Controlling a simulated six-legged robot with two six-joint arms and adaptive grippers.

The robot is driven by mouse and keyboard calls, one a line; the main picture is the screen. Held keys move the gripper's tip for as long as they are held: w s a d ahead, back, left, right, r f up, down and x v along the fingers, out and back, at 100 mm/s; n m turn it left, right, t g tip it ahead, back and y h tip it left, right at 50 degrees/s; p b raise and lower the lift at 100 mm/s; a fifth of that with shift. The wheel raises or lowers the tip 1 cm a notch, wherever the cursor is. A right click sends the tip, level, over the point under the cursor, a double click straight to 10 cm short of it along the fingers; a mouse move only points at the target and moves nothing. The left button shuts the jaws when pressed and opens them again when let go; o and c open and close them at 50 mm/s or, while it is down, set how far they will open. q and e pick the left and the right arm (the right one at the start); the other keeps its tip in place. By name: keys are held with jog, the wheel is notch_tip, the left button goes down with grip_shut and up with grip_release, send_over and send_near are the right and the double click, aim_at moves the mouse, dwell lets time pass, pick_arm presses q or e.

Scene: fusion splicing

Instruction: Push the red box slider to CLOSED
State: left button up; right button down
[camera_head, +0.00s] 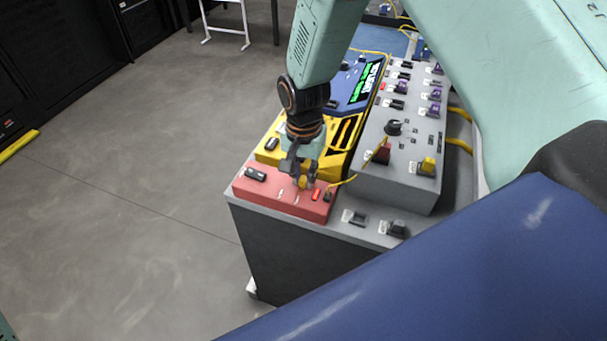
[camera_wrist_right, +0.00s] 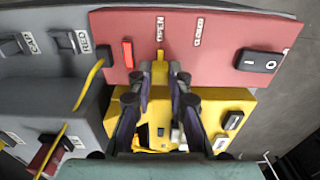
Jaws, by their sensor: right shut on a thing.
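The red box (camera_head: 262,194) sits on the front left part of the grey bench in the head view. It also fills the upper part of the wrist view (camera_wrist_right: 222,45). Its small yellow slider (camera_wrist_right: 160,68) is in line with the OPEN label, and the CLOSED label lies to the right of it in the wrist view. My right gripper (camera_head: 301,178) reaches down over the red box. In the wrist view its fingers (camera_wrist_right: 161,75) are shut on the slider, one on each side. My left gripper is in neither view.
The red box also bears a black rocker switch (camera_wrist_right: 262,62) and a red light (camera_wrist_right: 127,53). A yellow box (camera_head: 268,154) stands directly behind it. A grey control panel (camera_head: 392,170) with knobs stands to the right, with a yellow cable (camera_head: 358,172) between. Open floor lies left.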

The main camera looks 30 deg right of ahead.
aim_at(286, 180)
dwell(0.3)
jog(key=w+a, duration=0.3)
jog(key=shift+w, duration=0.1)
jog(key=shift+d, duration=0.15)
jog(key=c, duration=1.2)
grip_release()
jog(key=shift+w+f, duration=0.1)
jog(key=shift+w, duration=0.05)
